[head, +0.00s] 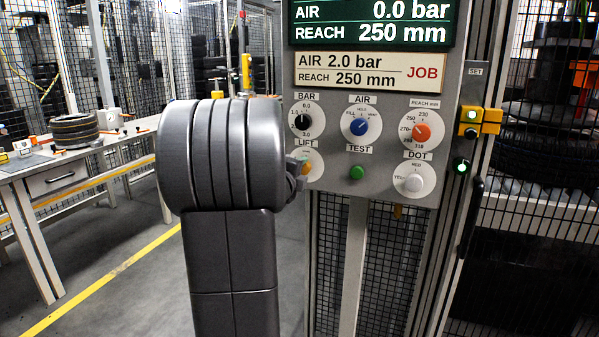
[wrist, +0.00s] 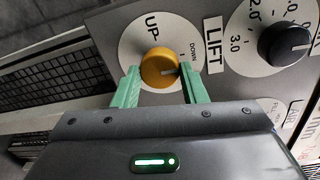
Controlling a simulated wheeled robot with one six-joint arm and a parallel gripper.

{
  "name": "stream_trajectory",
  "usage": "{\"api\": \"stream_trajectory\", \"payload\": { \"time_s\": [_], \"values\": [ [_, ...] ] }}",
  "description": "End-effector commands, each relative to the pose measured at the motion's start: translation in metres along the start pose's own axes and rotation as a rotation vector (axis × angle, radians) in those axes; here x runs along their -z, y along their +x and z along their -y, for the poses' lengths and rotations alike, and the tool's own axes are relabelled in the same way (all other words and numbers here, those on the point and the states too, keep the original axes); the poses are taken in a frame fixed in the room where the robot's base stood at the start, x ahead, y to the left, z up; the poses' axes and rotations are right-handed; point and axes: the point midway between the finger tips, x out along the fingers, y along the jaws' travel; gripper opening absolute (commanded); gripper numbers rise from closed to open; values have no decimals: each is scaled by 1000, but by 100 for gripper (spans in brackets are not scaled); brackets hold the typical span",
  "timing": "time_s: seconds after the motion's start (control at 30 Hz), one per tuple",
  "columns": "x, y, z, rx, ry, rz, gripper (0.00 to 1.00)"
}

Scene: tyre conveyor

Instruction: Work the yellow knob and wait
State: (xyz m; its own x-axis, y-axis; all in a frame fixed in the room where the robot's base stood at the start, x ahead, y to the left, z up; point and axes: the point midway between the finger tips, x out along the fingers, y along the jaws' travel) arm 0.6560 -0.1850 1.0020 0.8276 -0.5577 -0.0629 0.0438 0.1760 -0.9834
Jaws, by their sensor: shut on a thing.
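The yellow knob (wrist: 160,68) sits on a white dial marked UP and DOWN, beside the LIFT label, in the wrist view. My gripper (wrist: 158,88) has its green fingers on either side of the knob and is shut on it. The white mark on the knob points towards the DOWN side. In the head view the knob (head: 314,165) is partly hidden behind my gripper (head: 302,167) and arm. The green display (head: 370,20) reads AIR 0.0 bar and REACH 250 mm. The job card (head: 370,74) reads AIR 2.0 bar and REACH 250 mm.
The black BAR knob (head: 301,122) is just above the yellow one. The blue AIR knob (head: 360,126), orange REACH knob (head: 422,132), green TEST button (head: 357,172) and white DOT knob (head: 413,183) share the panel. A workbench (head: 60,177) with tyres stands at left.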

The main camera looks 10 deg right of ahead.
Motion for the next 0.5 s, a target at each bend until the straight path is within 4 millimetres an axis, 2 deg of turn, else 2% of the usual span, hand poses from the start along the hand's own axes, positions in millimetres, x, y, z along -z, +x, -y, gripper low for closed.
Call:
{"api": "stream_trajectory", "payload": {
  "time_s": [0.03,0.13,0.5],
  "values": [
    [0,0,-2,-3,1,-1,42],
    [0,0,-2,-3,1,-1,60],
    [0,-6,0,-1,0,1,60]
  ]
}}
